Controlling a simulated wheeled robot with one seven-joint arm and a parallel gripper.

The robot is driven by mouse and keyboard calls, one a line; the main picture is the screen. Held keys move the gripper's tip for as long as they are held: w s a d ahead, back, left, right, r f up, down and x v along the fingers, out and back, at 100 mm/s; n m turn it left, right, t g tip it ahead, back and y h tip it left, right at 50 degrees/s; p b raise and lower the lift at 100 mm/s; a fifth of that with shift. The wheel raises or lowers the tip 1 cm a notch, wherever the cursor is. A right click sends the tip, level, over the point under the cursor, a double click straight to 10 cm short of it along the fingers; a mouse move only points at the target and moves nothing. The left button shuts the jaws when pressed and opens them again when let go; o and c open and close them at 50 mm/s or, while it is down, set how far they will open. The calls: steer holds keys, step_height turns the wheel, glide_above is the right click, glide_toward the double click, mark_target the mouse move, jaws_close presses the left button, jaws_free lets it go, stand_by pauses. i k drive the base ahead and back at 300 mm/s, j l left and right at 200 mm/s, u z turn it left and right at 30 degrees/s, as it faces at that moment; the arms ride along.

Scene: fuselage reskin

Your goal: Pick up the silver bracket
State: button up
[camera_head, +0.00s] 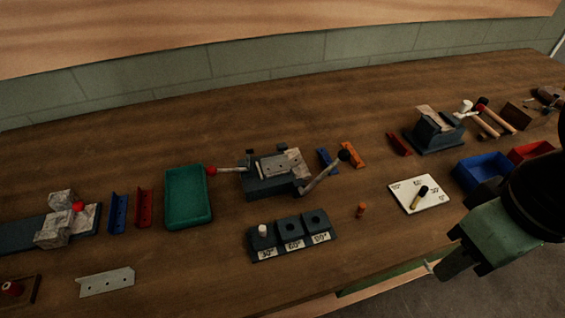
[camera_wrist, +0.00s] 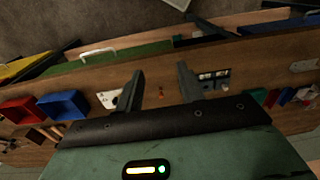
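A flat silver bracket (camera_head: 107,282) with a row of holes lies on the workbench at the lower left of the head view. It seems to show at the right edge of the wrist view (camera_wrist: 304,65). Another silver piece with holes (camera_head: 281,163) lies on the grey bending fixture at mid-bench; I cannot tell for sure which one is meant. My gripper (camera_wrist: 160,70) is open and empty, its two fingers apart above the front of the bench. In the head view it is at the right, far from both silver pieces.
A green tray (camera_head: 188,196), blue brackets (camera_head: 118,213) and a red bracket (camera_head: 143,207) lie left of the fixture. An angle block set (camera_head: 290,238), an orange peg (camera_head: 361,210) and a white card (camera_head: 419,194) stand nearer me. Bins (camera_head: 482,171) are at the right.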

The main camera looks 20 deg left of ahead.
mark_target(273, 164)
steer(key=i+u, duration=0.15)
steer(key=u, duration=0.25)
steer(key=i+l+u, duration=0.1)
steer(key=u, duration=0.3)
steer(key=i+l+u, duration=0.1)
steer(key=u, duration=0.3)
